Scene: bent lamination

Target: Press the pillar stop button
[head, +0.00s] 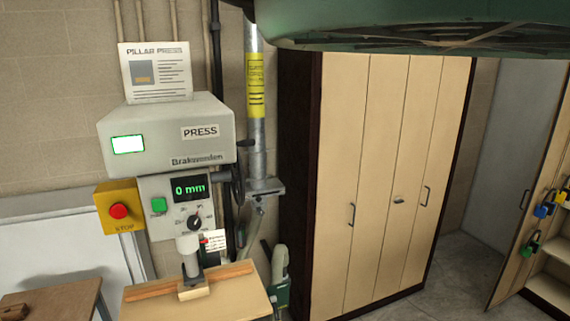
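The pillar press (165,134) stands against the wall on the left of the head view, with PRESS printed on its grey housing. A yellow box (129,194) is on its left side, marked STOP. A round red stop button (119,211) sits on the front of that box. I cannot make out whether the red button is pressed in. My gripper is not in view.
A wooden press table (240,286) is below the press head, and a small bench (62,292) is at lower left. A tall cabinet (370,180) stands to the right. Coloured padlocks (543,211) hang at the far right. Bare floor (455,275) shows right of the cabinet. A large green body hangs at the top.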

